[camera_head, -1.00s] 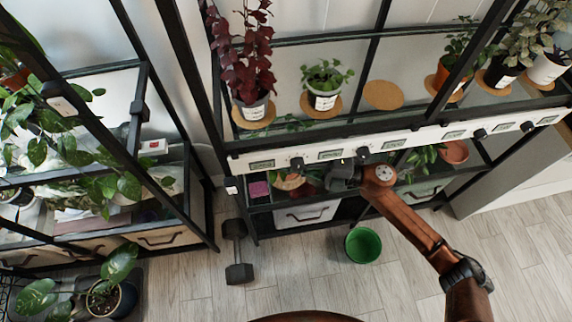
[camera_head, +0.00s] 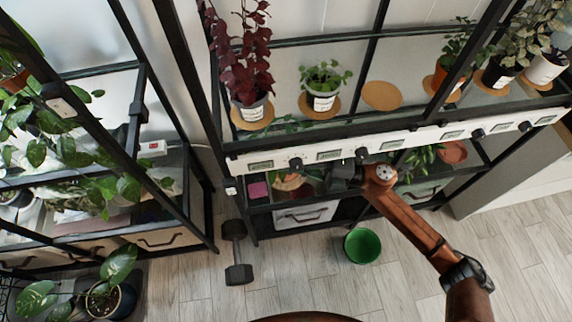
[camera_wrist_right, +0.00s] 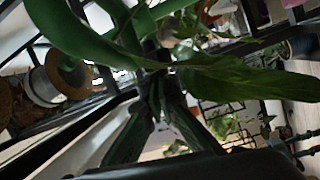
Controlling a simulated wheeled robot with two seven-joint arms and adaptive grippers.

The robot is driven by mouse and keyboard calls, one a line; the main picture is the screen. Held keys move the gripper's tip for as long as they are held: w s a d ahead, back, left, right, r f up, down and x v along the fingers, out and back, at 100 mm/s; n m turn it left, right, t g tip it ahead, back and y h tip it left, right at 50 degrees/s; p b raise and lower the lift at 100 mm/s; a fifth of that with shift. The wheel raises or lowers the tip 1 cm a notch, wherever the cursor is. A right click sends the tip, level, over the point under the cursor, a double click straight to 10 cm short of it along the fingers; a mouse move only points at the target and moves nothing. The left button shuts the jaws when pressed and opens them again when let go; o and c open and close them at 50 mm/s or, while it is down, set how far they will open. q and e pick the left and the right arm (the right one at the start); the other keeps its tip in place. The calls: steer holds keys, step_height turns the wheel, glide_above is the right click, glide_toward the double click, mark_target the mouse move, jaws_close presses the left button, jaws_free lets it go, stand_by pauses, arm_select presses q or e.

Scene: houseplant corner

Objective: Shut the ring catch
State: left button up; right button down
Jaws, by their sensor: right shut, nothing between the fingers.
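I cannot make out the ring catch in either view. My right gripper (camera_head: 341,177) is at the lower shelf of the middle rack, just under the white control strip. In the right wrist view its dark fingers (camera_wrist_right: 160,82) come together at the tips, shut with nothing seen between them. Broad green leaves (camera_wrist_right: 100,40) hang right in front of the fingertips and hide what lies behind. A long leaf (camera_wrist_right: 235,82) reaches to the right of the fingers. My left gripper is not in view.
The white strip (camera_head: 400,142) with knobs and displays runs just above my right gripper. Potted plants stand on the shelf above, beside an empty cork mat (camera_head: 382,95). A green bucket (camera_head: 361,245) and a dumbbell (camera_head: 236,252) are on the floor. A plant rack (camera_head: 130,185) stands at left.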

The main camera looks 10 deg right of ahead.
steer(key=v, duration=1.2)
